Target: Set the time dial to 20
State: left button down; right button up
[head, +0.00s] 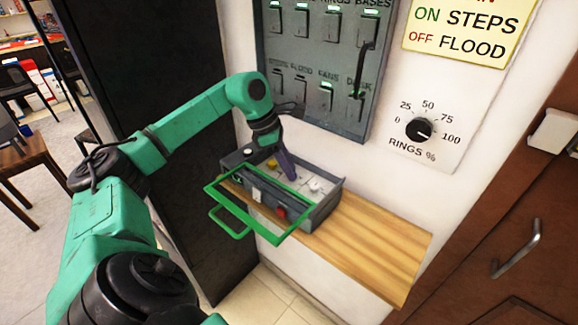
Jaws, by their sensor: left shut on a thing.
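A grey control box (318,214) sits on a wooden shelf against the wall. My left gripper (291,176) points down onto the top of this box, with its fingertips at the panel. It is shut on a small knob there, which the fingers hide. This knob appears to be the time dial; its scale and pointer cannot be read from here. Pale fittings show on the box top beside the fingers, and a red button (280,212) is on its front. My right gripper is not in view.
A green frame with a handle (235,236) juts out in front of the box. A black RINGS % dial (418,130) is on the wall at right. A grey switch panel (325,60) hangs above the box. The wooden shelf (375,245) is clear at right.

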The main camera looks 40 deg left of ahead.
pick_arm(q)
jog(key=c, duration=0.7)
grip_release()
jog(key=shift+o, duration=0.2)
jog(key=p+v, duration=0.2)
jog(key=v, duration=1.2)
jog(key=shift+a+r, duration=0.2)
jog(key=shift+r, duration=0.05)
jog(key=shift+s, duration=0.15)
